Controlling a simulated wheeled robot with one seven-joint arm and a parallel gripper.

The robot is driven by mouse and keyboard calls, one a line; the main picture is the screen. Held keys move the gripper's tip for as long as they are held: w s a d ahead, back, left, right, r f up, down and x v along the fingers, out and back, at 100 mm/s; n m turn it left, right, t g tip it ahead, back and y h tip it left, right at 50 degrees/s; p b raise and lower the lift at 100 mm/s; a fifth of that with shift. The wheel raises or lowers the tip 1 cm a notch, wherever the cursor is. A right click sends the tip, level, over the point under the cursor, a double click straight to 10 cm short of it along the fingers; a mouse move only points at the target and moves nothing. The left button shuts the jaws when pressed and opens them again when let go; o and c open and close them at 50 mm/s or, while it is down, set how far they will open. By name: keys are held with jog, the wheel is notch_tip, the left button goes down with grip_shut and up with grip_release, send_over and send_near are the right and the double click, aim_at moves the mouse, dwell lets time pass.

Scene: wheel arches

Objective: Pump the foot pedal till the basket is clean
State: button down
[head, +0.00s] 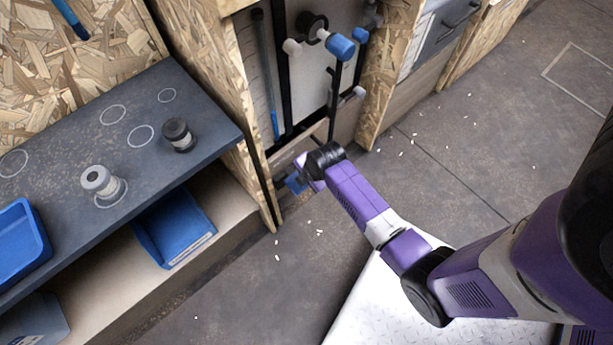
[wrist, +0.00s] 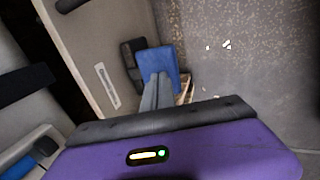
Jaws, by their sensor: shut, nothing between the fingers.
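The foot pedal, a flat blue plate (wrist: 160,60), shows in the wrist view beside a black block. In the head view a small blue part (head: 295,184) at the foot of the middle bay appears to be the same pedal. My gripper (wrist: 158,82) is shut and empty. Its grey fingers point at the pedal and overlap its lower part in the wrist view; I cannot tell whether they touch it. In the head view my arm reaches down to the bay and its wrist hides most of the fingers. I cannot make out the basket in either view.
Blue knobs (head: 340,46) stick out of the bay above my wrist. A wooden upright (head: 252,120) stands left of it. Left is a dark-topped bench (head: 70,120) with two small cylinders and blue bins. White bits lie on the floor (head: 450,150), otherwise open at right.

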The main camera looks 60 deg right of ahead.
jog(key=shift+f, duration=0.2)
jog(key=shift+f+b, duration=1.45)
jog(key=shift+f, duration=0.6)
notch_tip(320, 180, up, 5)
jog(key=p, duration=0.5)
jog(key=shift+f, duration=0.1)
jog(key=shift+f, duration=0.2)
